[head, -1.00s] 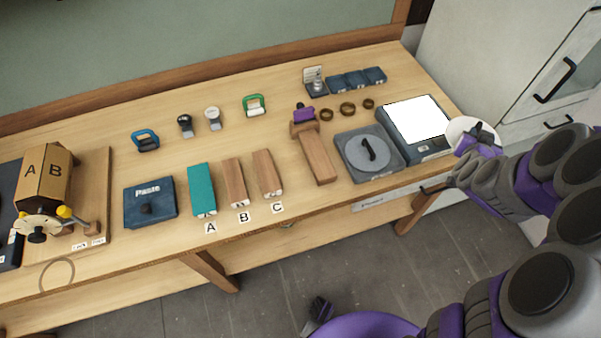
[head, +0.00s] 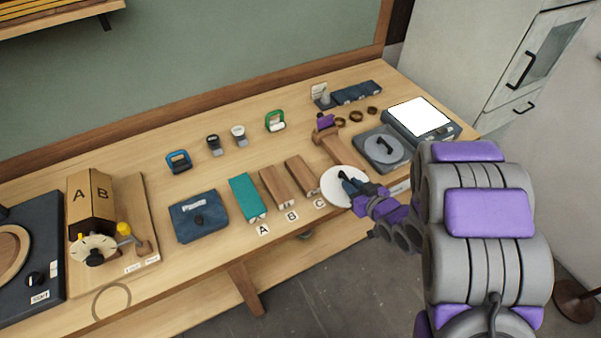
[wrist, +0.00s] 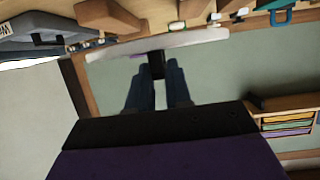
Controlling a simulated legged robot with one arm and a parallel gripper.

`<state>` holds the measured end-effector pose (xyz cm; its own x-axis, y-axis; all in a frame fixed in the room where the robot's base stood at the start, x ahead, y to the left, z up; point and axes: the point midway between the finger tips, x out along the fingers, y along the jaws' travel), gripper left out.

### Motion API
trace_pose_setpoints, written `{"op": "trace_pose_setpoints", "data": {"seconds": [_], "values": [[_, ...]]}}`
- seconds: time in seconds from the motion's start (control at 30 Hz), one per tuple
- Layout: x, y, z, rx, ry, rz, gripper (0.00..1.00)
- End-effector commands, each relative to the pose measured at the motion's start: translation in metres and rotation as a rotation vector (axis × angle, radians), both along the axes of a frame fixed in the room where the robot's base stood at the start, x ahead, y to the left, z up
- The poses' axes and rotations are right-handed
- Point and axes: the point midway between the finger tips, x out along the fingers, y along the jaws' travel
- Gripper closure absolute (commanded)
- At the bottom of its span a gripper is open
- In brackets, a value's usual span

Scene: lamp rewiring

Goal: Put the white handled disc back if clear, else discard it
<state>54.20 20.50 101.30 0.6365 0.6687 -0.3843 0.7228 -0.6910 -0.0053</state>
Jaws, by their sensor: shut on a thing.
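The white handled disc (head: 340,186) is in my gripper (head: 356,190), held over the front edge of the bench near the block labelled C. My gripper is shut on its handle. In the wrist view the disc (wrist: 190,42) shows edge-on as a pale plate, with the two fingers of my gripper (wrist: 158,75) around its dark handle. A grey disc with a black handle (head: 383,147) sits in a dark square base right of the white disc. The lit white panel (head: 418,116) stands behind it, bare. The disc's face markings are too small to tell.
Teal block A (head: 246,197), wooden block B (head: 276,186) and wooden block C (head: 302,176) lie along the front. A blue Paste box (head: 198,214) and the A/B carton (head: 91,202) stand further left. Several rings and small handled tools lie behind. The floor in front is open.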

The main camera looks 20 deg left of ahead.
Motion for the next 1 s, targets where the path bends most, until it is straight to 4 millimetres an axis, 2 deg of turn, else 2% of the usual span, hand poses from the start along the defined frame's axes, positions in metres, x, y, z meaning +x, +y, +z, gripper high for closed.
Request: {"op": "trace_pose_setpoints", "data": {"seconds": [0.07, 0.17, 0.7, 0.8, 1.0], "values": [[-0.01, 0.008, -0.005, -0.004, 0.0, 0.036, 1.0], [-0.013, 0.02, -0.008, -0.002, -0.004, 0.057, 1.0], [0.037, 0.136, -0.022, -0.003, -0.005, 0.058, 1.0], [0.045, 0.149, -0.021, -0.001, -0.008, 0.057, 1.0], [0.05, 0.159, -0.025, -0.004, -0.002, 0.053, 1.0]]}}
